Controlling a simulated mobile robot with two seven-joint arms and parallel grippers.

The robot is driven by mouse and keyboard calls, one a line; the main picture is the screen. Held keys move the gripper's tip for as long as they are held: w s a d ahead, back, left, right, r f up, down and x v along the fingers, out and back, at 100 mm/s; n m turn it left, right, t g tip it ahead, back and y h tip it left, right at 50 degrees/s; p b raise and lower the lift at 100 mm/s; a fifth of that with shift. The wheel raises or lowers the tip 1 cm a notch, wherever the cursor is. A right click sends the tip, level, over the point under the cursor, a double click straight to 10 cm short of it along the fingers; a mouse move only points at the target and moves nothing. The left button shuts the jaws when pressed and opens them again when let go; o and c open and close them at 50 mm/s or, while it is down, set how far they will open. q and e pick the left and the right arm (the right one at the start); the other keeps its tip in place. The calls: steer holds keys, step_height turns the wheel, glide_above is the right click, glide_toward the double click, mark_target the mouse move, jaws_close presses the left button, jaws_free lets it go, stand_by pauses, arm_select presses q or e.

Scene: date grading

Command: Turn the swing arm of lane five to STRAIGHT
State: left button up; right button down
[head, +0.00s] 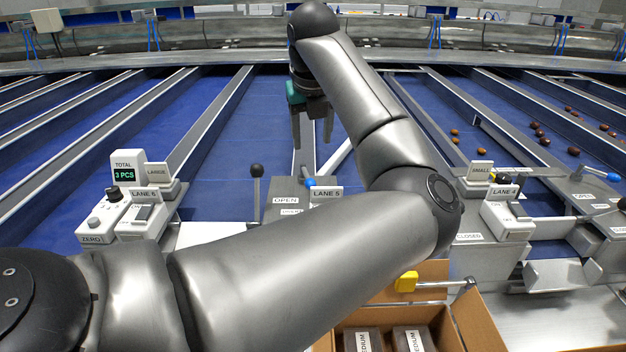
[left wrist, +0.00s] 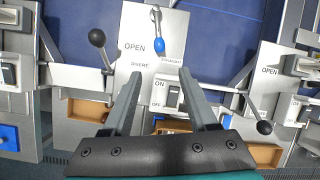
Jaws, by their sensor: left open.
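The lane five swing arm has a blue-tipped handle (head: 310,182) beside the LANE 5 sign (head: 327,193). In the left wrist view the blue tip (left wrist: 159,46) hangs from a metal lever over a grey plate (left wrist: 130,38) marked OPEN, with DIVERT to its left and STRAIGHT to its right. I cannot tell exactly which mark it points at. In the head view a pale bar slants across the lane behind it. My left gripper (head: 312,138) is open and empty above the lane; its fingers (left wrist: 160,75) straddle the ON switch in the wrist view, apart from the handle.
A black-knobbed lever (head: 256,170) stands left of the handle. My left arm crosses the head view and hides part of lane five's right side. A cardboard box (head: 440,316) lies below.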

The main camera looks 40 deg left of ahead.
mark_target(311, 182)
arm_select(q)
steer(key=p+x, duration=0.1)
steer(key=x, duration=1.4)
steer(key=shift+a, duration=0.15)
jaws_close()
stand_by(0.9)
